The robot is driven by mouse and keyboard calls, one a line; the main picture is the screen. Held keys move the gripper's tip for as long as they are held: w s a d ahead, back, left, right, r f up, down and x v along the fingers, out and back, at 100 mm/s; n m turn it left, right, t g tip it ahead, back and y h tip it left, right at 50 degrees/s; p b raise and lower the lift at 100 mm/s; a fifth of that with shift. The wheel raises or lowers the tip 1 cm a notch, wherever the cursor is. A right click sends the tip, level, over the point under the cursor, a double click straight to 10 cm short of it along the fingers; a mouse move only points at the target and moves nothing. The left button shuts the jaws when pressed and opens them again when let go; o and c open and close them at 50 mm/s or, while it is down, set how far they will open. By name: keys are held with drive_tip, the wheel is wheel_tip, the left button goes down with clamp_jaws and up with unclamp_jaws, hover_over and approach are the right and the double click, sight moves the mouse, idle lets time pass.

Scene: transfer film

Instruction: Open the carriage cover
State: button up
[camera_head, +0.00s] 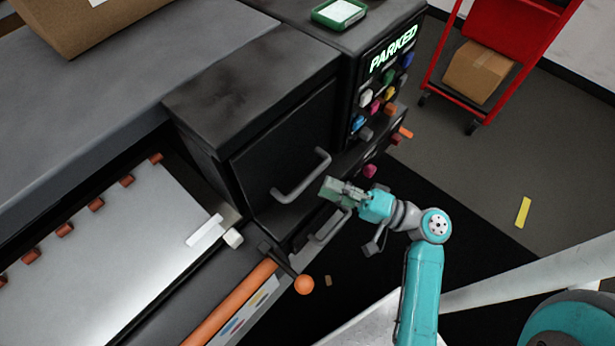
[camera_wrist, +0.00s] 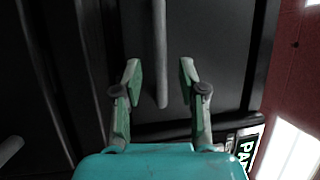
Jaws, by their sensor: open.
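The carriage cover (camera_head: 285,140) is a black box front below a grey top, and it looks shut. A grey bar handle (camera_head: 303,177) runs diagonally across its front. My gripper (camera_head: 330,188) is open, just right of and below this handle. In the wrist view, my gripper (camera_wrist: 160,75) has its two green fingers spread, with a grey handle bar (camera_wrist: 161,50) lying between and beyond the fingertips. No finger visibly touches the bar. The wrist view does not clearly show how far away the bar is.
A second grey handle (camera_head: 318,236) is below my gripper. A panel with coloured knobs (camera_head: 377,100) and a lit "PARKED" sign (camera_head: 393,48) stands right of the cover. An orange-knobbed lever (camera_head: 304,285) sticks out at the lower front. A red cart (camera_head: 440,65) stands behind right.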

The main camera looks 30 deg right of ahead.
sight(307, 178)
drive_tip(key=shift+x, duration=2.9)
clamp_jaws()
